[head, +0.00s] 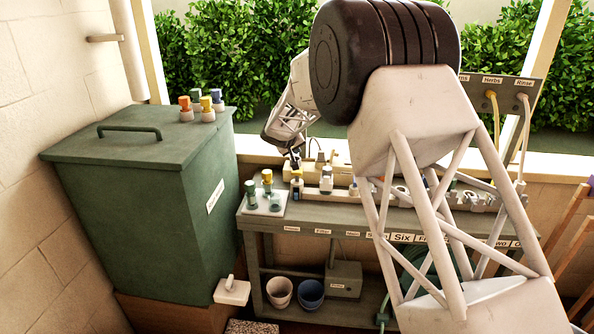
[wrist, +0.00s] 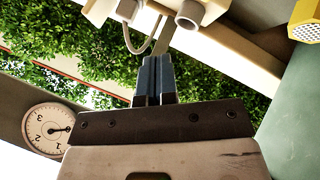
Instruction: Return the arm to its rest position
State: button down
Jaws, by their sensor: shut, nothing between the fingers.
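My gripper (head: 294,163) is small in the head view, pointing down just above the back of the labelled bench (head: 330,231), near a cream block. My large white arm with its black joint fills the right half and hides part of the bench. In the wrist view, the two blue-grey fingers of my gripper (wrist: 154,62) are together with nothing between them. A cream fitting with a grey cable (wrist: 160,35) shows beyond the fingertips; I cannot tell whether they touch it.
A green lidded bin (head: 150,185) stands left of the bench, with several coloured-cap bottles (head: 208,103) on it. A small tray (head: 263,206) with bottles sits at the bench's left end. Two pots (head: 309,293) stand below. A round gauge (wrist: 48,130) shows in the wrist view.

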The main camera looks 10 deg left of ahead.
jog(key=shift+r, duration=0.1)
dwell(0.6)
jog(key=shift+r, duration=1.3)
jog(key=shift+f, duration=4.35)
jog(key=shift+f, duration=0.25)
